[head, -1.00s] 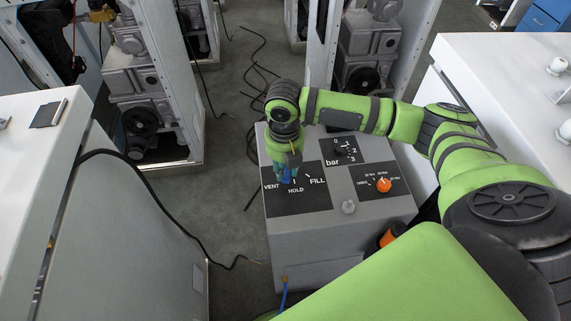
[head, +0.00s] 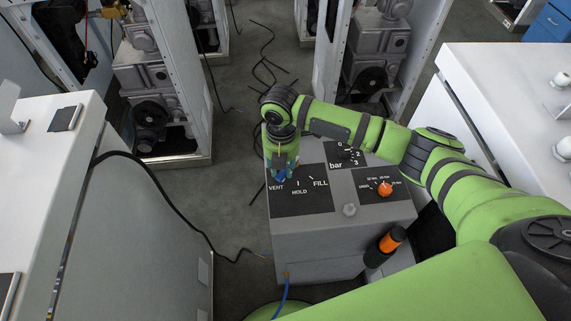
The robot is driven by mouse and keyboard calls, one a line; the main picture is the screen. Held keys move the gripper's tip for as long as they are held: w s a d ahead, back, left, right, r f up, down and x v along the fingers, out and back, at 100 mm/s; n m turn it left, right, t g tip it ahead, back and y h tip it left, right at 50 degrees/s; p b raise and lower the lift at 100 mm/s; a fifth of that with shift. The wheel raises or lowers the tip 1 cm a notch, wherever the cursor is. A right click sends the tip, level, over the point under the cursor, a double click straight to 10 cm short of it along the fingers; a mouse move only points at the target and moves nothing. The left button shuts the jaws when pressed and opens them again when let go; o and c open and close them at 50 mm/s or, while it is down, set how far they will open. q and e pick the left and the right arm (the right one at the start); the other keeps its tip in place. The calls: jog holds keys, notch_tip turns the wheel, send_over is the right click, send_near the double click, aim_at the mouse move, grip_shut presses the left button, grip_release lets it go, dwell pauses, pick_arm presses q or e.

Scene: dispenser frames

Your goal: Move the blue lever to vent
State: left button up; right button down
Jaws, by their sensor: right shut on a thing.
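The blue lever (head: 280,178) is on the top of a grey control box (head: 285,241). It shows only in part, at the fingertips of my right gripper, close to the VENT mark. The black label plate (head: 304,203) carries the words VENT, HOLD and FILL from left to right. My right gripper (head: 279,172) points down and is shut on the blue lever. The fingers hide most of the lever. My left gripper is not in view.
The box also has a bar dial (head: 345,153), an orange knob (head: 385,188) and a grey knob (head: 349,210). White cabinets flank the box. Black cables lie on the floor.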

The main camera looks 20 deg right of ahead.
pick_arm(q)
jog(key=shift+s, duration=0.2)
pick_arm(e)
jog(key=c, duration=0.9)
grip_release()
jog(key=shift+c, duration=0.2)
notch_tip(320, 180, up, 12)
jog(key=shift+f, duration=0.1)
